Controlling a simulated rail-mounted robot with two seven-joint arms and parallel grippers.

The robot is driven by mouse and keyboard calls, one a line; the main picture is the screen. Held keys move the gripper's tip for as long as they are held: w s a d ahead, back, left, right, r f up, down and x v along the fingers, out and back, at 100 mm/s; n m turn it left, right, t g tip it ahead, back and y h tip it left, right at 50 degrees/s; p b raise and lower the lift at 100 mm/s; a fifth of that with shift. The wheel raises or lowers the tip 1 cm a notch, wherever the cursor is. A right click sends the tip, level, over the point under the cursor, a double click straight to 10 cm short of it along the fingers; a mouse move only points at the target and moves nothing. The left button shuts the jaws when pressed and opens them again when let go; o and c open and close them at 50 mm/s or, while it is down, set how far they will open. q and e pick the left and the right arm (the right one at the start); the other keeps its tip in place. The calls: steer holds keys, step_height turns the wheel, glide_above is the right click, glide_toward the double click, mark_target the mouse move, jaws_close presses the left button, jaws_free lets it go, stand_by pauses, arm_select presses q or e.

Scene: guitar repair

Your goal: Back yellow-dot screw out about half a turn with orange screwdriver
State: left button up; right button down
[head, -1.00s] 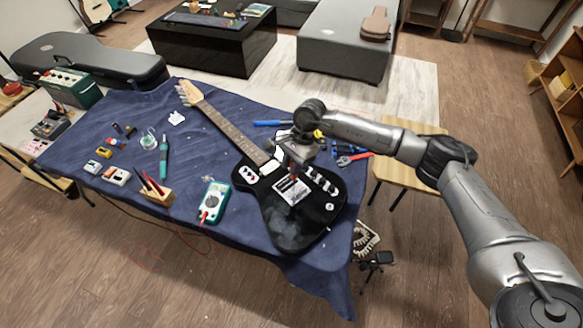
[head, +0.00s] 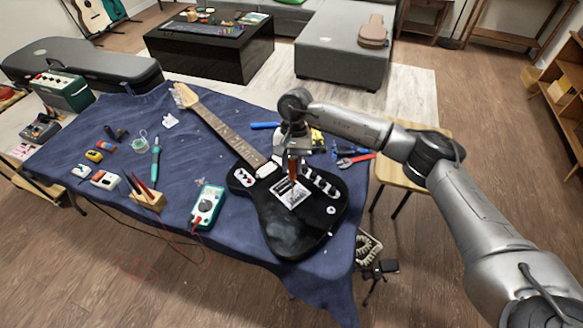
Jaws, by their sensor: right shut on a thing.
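A black electric guitar (head: 284,227) lies on the blue-covered table, its neck pointing to the upper left. My right gripper (head: 293,156) is above the guitar's body, pointing down. It is shut on the orange screwdriver (head: 293,168), which is roughly upright over the white plate (head: 294,195) on the body. I cannot tell whether its tip touches anything. The yellow-dot screw cannot be made out; it is too small or hidden. My left gripper is not in view.
A teal multimeter (head: 206,206) lies left of the guitar. A wooden block with upright tools (head: 149,200) stands further left. Red-handled pliers (head: 354,160) and blue tools lie right of my gripper.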

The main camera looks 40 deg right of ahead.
steer(key=shift+f+n+b, duration=0.2)
steer(key=shift+n+b, duration=0.7)
steer(key=shift+s+d+r+n+g+h+b, duration=0.1)
steer(key=shift+n+g+h+b, duration=0.2)
steer(key=shift+n, duration=0.3)
steer(key=shift+r+n+g+h+b, duration=0.1)
steer(key=shift+n+g+h+b, duration=0.1)
steer(key=shift+n+h+b, duration=0.3)
steer(key=shift+r+p, duration=0.3)
steer(key=shift+r, duration=0.05)
